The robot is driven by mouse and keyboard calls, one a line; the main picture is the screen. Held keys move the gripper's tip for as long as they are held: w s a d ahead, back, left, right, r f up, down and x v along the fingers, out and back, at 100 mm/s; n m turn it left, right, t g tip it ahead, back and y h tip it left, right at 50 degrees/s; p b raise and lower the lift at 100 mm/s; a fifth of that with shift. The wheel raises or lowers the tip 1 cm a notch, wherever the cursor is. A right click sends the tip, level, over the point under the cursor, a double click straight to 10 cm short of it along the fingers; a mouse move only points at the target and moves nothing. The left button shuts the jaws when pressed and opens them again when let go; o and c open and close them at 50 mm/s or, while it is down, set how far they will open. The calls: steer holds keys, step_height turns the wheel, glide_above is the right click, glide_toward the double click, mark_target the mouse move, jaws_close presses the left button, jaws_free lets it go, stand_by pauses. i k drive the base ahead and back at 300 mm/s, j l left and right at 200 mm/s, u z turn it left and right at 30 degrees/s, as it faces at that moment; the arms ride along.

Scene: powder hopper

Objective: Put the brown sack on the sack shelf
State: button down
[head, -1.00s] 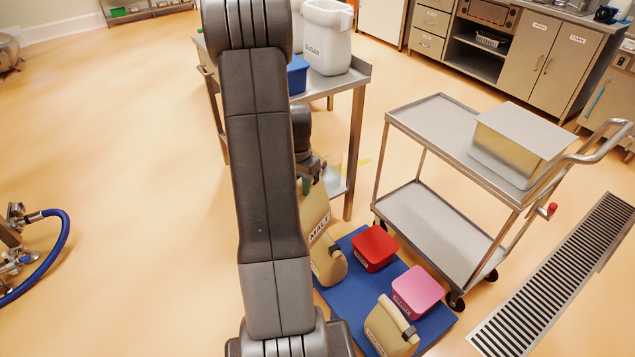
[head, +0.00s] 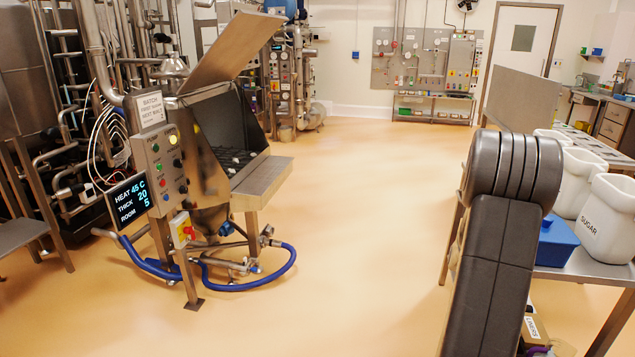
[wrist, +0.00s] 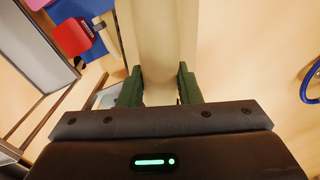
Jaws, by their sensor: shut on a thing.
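In the wrist view, my gripper (wrist: 158,76) has its green fingers on both sides of a tan-brown sack (wrist: 160,35) and is shut on it. The sack runs up out of the picture's top edge; no label shows on it there. In the head view my arm hides the gripper. The powder hopper (head: 225,135) stands at left with its lid raised. A flat metal ledge (head: 264,180) sticks out on its right side; I cannot tell for sure that this is the sack shelf.
A metal table at right holds a blue box (head: 556,245) and white bins, one marked SUGAR (head: 608,215). A blue hose (head: 285,270) loops on the floor by the hopper. The middle floor is clear. The wrist view shows a red tub (wrist: 72,37) on a blue mat (wrist: 85,10).

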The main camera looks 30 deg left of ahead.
mark_target(267, 173)
steer(key=u, duration=0.9)
steer(key=i+u, duration=0.25)
steer(key=u, duration=0.25)
steer(key=i+u, duration=0.25)
steer(key=u, duration=0.2)
steer(key=i+l+u, duration=0.25)
steer(key=i+u, duration=0.15)
steer(key=i+l+u, duration=0.5)
steer(key=i+l, duration=0.35)
steer(key=l, duration=0.2)
steer(key=i+l+u, duration=0.15)
steer(key=i+l, duration=0.2)
steer(key=l, duration=0.2)
steer(key=i+l, duration=0.45)
steer(key=l, duration=0.3)
